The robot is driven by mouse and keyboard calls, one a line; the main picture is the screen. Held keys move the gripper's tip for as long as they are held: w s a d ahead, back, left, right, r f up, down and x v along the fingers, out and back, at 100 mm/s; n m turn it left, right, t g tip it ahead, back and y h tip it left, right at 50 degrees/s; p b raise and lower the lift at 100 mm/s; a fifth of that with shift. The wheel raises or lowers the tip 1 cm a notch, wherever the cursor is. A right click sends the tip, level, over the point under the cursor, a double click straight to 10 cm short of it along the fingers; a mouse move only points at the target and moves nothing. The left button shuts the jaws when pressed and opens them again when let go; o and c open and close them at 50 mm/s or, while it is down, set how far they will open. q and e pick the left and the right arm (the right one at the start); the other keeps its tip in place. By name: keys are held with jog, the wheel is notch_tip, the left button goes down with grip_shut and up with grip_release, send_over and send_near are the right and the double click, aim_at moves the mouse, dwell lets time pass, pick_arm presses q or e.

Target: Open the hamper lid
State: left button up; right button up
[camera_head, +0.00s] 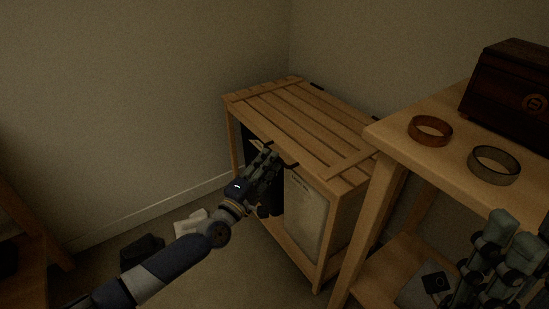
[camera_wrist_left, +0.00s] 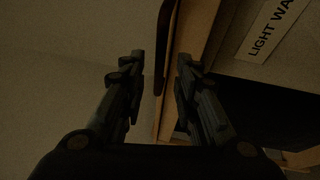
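The wooden hamper (camera_head: 290,112) stands in the corner, its slatted lid (camera_head: 302,118) lying flat and closed on top. A dark handle (camera_head: 286,164) shows at the lid's front edge. My left gripper (camera_head: 268,158) is at that front edge, close to the handle. In the left wrist view the left gripper (camera_wrist_left: 160,90) has its fingers apart, with a dark bar (camera_wrist_left: 163,50) and a wooden edge (camera_wrist_left: 188,45) showing between them. Whether they touch is unclear. My right gripper (camera_head: 512,225) is at the lower right by the shelf; its opening is unclear.
A wooden shelf (camera_head: 395,145) stands right of the hamper, bearing two rings (camera_head: 430,139) (camera_head: 516,165) and a dark chest (camera_head: 512,98). Dark (camera_head: 142,251) and pale (camera_head: 190,224) items lie on the floor by the wall. A label (camera_wrist_left: 270,28) hangs inside the hamper front.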

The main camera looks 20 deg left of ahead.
pick_arm(q)
jog(key=shift+x, duration=1.7)
grip_shut()
jog(key=shift+r, duration=0.1)
